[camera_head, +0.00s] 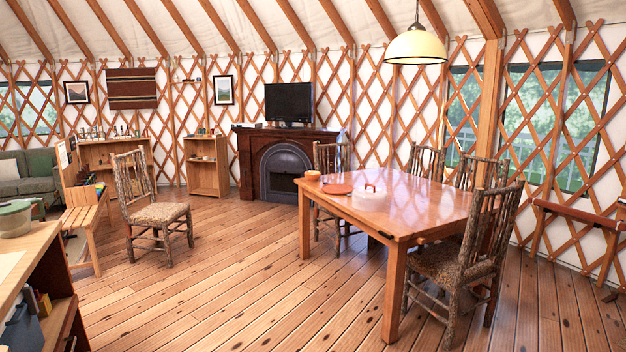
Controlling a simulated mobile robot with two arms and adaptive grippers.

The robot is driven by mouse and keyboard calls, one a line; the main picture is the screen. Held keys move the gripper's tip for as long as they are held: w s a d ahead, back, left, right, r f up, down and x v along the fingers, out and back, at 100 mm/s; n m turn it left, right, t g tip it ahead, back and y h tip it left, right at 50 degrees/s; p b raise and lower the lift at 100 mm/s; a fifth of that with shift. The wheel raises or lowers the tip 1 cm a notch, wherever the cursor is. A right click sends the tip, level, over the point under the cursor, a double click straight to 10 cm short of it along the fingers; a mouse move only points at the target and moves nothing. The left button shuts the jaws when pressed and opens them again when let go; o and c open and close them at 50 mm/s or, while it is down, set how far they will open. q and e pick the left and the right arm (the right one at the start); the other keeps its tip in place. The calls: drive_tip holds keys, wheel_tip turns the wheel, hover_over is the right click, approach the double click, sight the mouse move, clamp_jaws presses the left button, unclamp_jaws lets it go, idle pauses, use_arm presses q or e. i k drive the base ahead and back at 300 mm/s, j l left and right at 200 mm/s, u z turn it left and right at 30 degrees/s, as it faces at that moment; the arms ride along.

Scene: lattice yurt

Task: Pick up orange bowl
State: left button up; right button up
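A small orange bowl (313,175) sits at the far left corner of the wooden dining table (425,208). A flat orange-red plate (338,189) lies near it on the table. Neither of my grippers is in view.
Twig chairs stand around the table, one at the near right (465,255) and one behind the bowl (330,160). A lone chair (152,205) stands at left. A counter (35,265) with a green-lidded bowl (14,218) is at the near left. Open plank floor (220,285) lies between.

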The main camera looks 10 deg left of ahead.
sight(312, 176)
drive_tip(key=i+l+z, duration=0.6)
drive_tip(key=i+l, duration=0.2)
drive_tip(key=i, duration=0.25)
drive_tip(key=i+l, duration=0.2)
drive_tip(key=i, duration=0.2)
drive_tip(key=i+l, duration=0.2)
drive_tip(key=i, duration=0.25)
drive_tip(key=i+j+u, duration=0.2)
drive_tip(key=i+u, duration=0.25)
drive_tip(key=i+j+u, duration=0.1)
drive_tip(key=i+u, duration=0.15)
drive_tip(key=u, duration=0.25)
drive_tip(key=i+l+u, duration=0.1)
drive_tip(key=i+u, duration=0.35)
drive_tip(key=i+l+u, duration=0.15)
drive_tip(key=i+u, duration=0.15)
drive_tip(key=u, duration=0.15)
drive_tip(key=i+j+u, duration=0.2)
drive_tip(key=i, duration=0.75)
drive_tip(key=i+j+u, duration=0.15)
drive_tip(key=i, duration=0.8)
